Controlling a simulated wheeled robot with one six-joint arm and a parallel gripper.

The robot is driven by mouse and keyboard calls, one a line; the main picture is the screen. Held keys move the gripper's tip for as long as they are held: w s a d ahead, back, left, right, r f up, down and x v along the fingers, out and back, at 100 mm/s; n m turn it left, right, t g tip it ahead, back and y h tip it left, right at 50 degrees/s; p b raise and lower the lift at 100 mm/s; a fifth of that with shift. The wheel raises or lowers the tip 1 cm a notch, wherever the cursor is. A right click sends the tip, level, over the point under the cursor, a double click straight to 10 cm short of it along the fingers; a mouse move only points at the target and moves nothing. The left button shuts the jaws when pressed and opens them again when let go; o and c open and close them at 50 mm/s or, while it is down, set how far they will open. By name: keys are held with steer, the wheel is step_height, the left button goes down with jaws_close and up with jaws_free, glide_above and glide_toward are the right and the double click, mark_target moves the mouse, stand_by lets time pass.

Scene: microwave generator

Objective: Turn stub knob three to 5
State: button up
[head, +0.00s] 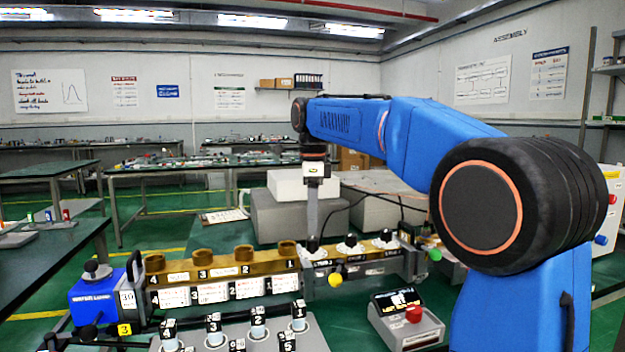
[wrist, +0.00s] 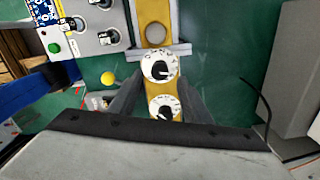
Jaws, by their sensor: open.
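Several stub knobs with white numbered dials and black pointers stand in a row on the brass waveguide. The leftmost knob (head: 312,248), apparently stub knob three, is directly under my gripper (head: 313,236) in the head view. It seems to be the upper dial (wrist: 160,67) in the wrist view. There my gripper (wrist: 160,80) is open, with one finger on each side close to that dial. I cannot tell whether they touch it. The dial numbers and the exact pointer setting are too small to read. A middle knob (head: 350,244) and a right knob (head: 386,238) follow.
Left of the knobs, the brass section (head: 220,268) carries several upright round ports with number labels. A yellow ball knob (head: 335,280) projects in front. A box with a red button (head: 413,314) and small screen stands at front right. Numbered switches fill the front panel (head: 240,335).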

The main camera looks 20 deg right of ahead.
mark_target(313, 239)
step_height(313, 239, up, 11)
steer(key=shift+r, duration=0.2)
stand_by(0.5)
